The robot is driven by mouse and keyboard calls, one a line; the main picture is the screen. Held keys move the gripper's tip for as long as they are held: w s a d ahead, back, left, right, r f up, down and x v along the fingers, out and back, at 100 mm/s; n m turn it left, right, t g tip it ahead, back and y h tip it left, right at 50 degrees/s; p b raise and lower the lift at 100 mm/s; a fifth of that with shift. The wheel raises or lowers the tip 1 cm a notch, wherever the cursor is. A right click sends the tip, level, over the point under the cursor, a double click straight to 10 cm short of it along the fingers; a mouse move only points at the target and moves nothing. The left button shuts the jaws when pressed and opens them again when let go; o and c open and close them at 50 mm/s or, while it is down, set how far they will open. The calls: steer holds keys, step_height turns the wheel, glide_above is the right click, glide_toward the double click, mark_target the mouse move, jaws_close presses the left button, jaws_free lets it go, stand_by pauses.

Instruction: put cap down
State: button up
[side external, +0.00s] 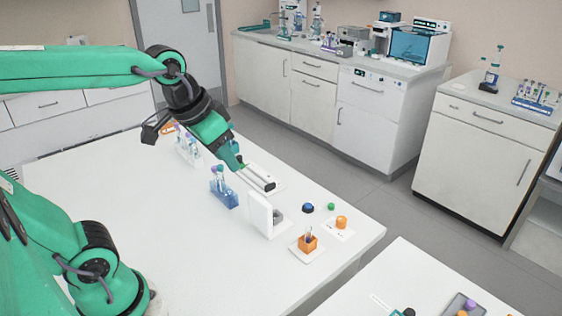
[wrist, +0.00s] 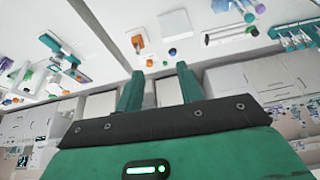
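Three loose caps lie on the white table in the side view: a dark blue cap (side external: 307,208), a small green cap (side external: 331,206) and an orange cap (side external: 341,222), the orange one on a white pad. A blue cap (wrist: 172,51) and a green cap (wrist: 149,62) also show in the wrist view. My gripper (side external: 239,164) is above the table, to the left of these caps and apart from them. In the wrist view its two fingers (wrist: 160,82) stand apart, with nothing seen between them.
A white upright block (side external: 258,212), an orange tube holder (side external: 307,243) and a blue tube rack (side external: 224,194) stand near the caps. A grey-and-white device (side external: 258,178) lies below my gripper. The table's front left is clear. A second table (side external: 400,265) is at lower right.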

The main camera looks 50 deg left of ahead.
steer(key=shift+t, duration=0.4)
steer(key=s+f, duration=0.1)
steer(key=s, duration=0.2)
steer(key=s+f, duration=0.1)
steer(key=s, duration=0.1)
steer(key=shift+s+a+f, duration=0.1)
steer(key=shift+f, duration=0.25)
stand_by(0.6)
